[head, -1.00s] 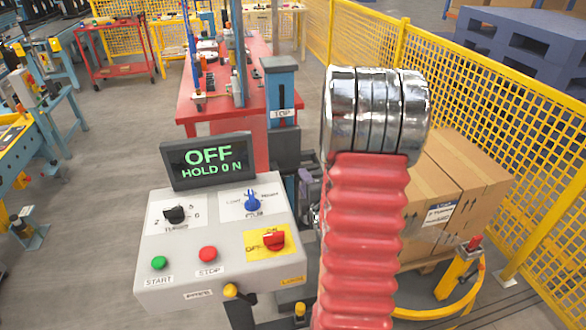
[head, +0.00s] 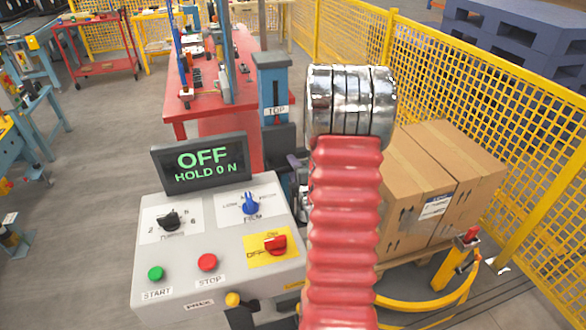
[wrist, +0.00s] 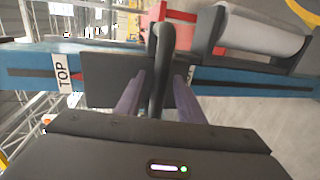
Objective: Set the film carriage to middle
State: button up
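The blue mast (wrist: 30,70) lies across the wrist view, and its upper end (head: 272,75) shows in the head view. The black film carriage (wrist: 100,82) sits on the mast right beside the "TOP" label (wrist: 62,73), with a small red mark at its edge near the label. A dark looped handle (wrist: 161,75) stands out from the carriage. My gripper (wrist: 160,85) has its two purple-grey fingers on either side of the handle, seemingly with narrow gaps. In the head view my red ribbed arm hides much of the carriage area. The pale film roll (wrist: 262,32) is at upper right.
A control console (head: 215,255) with a screen (head: 201,162) reading "OFF HOLD 0 N" stands at front left. Stacked cartons (head: 440,190) on a pallet are at right, with a yellow guard rail (head: 430,300) and mesh fence (head: 500,100) around. A red table (head: 210,85) is behind.

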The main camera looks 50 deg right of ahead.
grip_shut()
jog(key=shift+f, duration=0.1)
dwell(0.4)
